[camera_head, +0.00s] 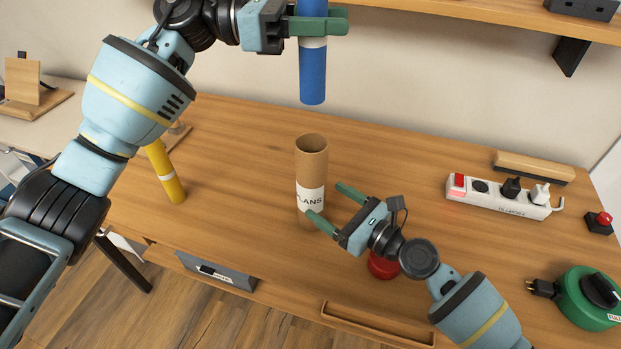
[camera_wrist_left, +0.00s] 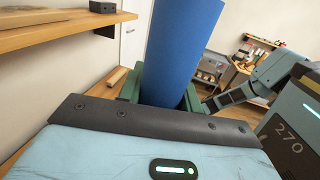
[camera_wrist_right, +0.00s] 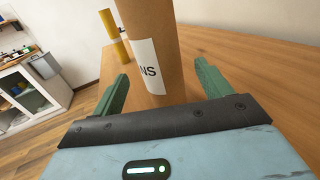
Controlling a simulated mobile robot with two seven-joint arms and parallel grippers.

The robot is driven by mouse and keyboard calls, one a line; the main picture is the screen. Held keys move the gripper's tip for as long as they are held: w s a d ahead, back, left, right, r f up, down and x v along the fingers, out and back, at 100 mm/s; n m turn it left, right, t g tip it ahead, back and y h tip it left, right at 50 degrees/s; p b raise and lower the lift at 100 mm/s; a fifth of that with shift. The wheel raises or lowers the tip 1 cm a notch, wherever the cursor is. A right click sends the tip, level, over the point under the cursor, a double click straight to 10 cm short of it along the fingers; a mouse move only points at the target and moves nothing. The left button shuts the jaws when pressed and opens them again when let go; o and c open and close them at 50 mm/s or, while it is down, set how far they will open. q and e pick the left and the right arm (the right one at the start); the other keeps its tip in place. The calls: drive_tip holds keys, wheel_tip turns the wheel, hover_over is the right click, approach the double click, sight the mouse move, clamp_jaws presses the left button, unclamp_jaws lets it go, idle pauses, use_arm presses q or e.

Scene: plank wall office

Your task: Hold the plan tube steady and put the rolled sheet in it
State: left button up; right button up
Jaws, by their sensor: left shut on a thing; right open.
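The plan tube (camera_head: 312,165) is a brown cardboard cylinder with a white label, upright and open at the top on the desk. My right gripper (camera_head: 328,205) is open with its fingers to either side of the tube's lower part; the tube also stands between the fingers in the right wrist view (camera_wrist_right: 152,50). My left gripper (camera_head: 322,22) is shut on the blue rolled sheet (camera_head: 312,75), which hangs upright above the tube with a clear gap. The blue roll fills the middle of the left wrist view (camera_wrist_left: 178,50).
A yellow roll (camera_head: 166,172) leans at the left. A red round object (camera_head: 383,265) lies beside my right gripper. A power strip (camera_head: 500,194), a green cable reel (camera_head: 585,298) and a red button (camera_head: 601,221) are at the right. A shelf (camera_head: 480,15) overhangs the back.

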sight(323, 99)
drive_tip(key=x, duration=0.7)
drive_tip(key=shift+w+a, duration=0.2)
drive_tip(key=c, duration=1.1)
use_arm(q)
drive_tip(key=shift+f, duration=6.5)
drive_tip(key=o, duration=1.1)
drive_tip(key=shift+c, duration=0.2)
drive_tip(key=a, duration=1.2)
drive_tip(key=shift+w, duration=0.45)
